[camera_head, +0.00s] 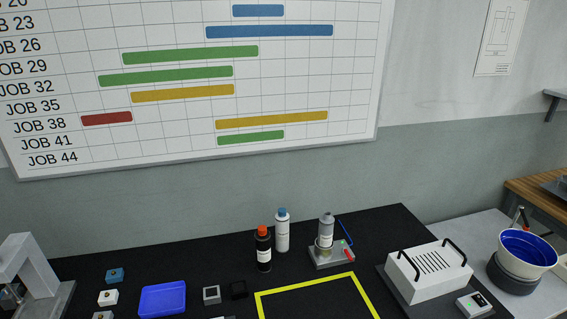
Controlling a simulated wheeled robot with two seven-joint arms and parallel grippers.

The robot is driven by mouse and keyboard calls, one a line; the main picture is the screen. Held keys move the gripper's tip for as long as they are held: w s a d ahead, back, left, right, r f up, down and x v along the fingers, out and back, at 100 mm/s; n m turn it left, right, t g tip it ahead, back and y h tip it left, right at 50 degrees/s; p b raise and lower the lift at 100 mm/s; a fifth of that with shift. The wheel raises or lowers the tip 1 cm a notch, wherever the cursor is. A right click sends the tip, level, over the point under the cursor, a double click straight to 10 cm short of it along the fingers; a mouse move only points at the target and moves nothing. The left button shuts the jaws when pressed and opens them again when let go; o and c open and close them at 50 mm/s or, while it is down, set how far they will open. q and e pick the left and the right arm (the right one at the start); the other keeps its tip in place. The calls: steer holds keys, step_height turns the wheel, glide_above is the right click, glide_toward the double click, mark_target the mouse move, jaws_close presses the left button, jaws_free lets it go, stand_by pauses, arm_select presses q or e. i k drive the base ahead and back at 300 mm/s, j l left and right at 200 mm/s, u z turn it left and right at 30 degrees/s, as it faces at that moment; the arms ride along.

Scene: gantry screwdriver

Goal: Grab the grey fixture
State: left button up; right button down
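A small grey block with a dark square face (211,294), which looks like the grey fixture, sits on the black bench mat just right of a blue tray (163,299). Neither of my grippers shows in the head view, so nothing is seen touching the grey block.
A grey gantry (38,262) stands far left, near small blue (115,275) and white blocks (108,298). Behind are a black bottle (263,250), a white bottle (282,232) and a grey device (331,256). A yellow outline (305,283) encloses clear mat; a white slotted box (428,272) is right.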

mark_target(211, 295)
steer(key=j+u, duration=0.15)
steer(key=j, duration=0.4)
steer(key=j+u, duration=0.2)
steer(key=j, duration=0.3)
steer(key=i+j+u, duration=0.15)
steer(key=j, duration=0.35)
steer(key=j+u, duration=0.2)
steer(key=j, duration=0.35)
steer(key=i, duration=0.05)
